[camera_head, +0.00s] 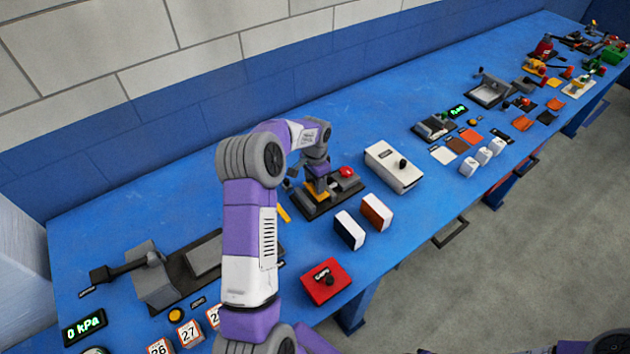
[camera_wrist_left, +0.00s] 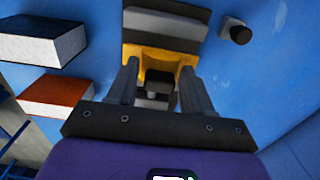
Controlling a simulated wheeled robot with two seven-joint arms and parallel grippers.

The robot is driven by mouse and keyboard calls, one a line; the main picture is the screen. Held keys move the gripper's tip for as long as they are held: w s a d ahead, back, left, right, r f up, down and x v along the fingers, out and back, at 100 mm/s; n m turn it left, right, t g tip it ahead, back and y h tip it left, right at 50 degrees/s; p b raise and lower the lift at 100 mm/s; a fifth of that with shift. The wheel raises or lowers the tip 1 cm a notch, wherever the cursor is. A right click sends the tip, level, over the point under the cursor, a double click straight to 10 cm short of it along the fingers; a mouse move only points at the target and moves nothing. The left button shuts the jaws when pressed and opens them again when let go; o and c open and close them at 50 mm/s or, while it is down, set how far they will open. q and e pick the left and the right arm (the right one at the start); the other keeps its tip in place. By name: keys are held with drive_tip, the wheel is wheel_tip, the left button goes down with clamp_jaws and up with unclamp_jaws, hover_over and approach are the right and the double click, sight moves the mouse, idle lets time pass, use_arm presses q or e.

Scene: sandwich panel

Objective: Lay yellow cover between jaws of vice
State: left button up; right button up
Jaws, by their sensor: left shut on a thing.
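The yellow cover (camera_wrist_left: 160,58) is between the fingers of my left gripper (camera_wrist_left: 160,92), which is shut on it. In the head view the yellow cover (camera_head: 316,190) shows as a small patch under my left wrist. The vice (camera_head: 346,187) has a dark base and grey blocks. My left gripper is low over it, and its fingers are mostly hidden by my wrist in the head view. In the wrist view a grey block of the vice (camera_wrist_left: 165,22) is just beyond the cover. I cannot tell whether the cover touches the jaws. My right gripper is not in view.
A white box with a black knob (camera_head: 395,167) stands to the right. A press-like device (camera_head: 154,277) is at left.

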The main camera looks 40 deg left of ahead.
sight(314, 186)
use_arm(q)
drive_tip(key=shift+s+a, duration=0.1)
drive_tip(key=shift+s, duration=0.05)
drive_tip(key=shift+f, duration=0.1)
idle(0.4)
drive_tip(key=shift+f+b, duration=0.5)
drive_tip(key=shift+f, duration=0.25)
drive_tip(key=shift+f, duration=0.2)
drive_tip(key=shift+f+b, duration=0.4)
drive_tip(key=shift+f, duration=0.1)
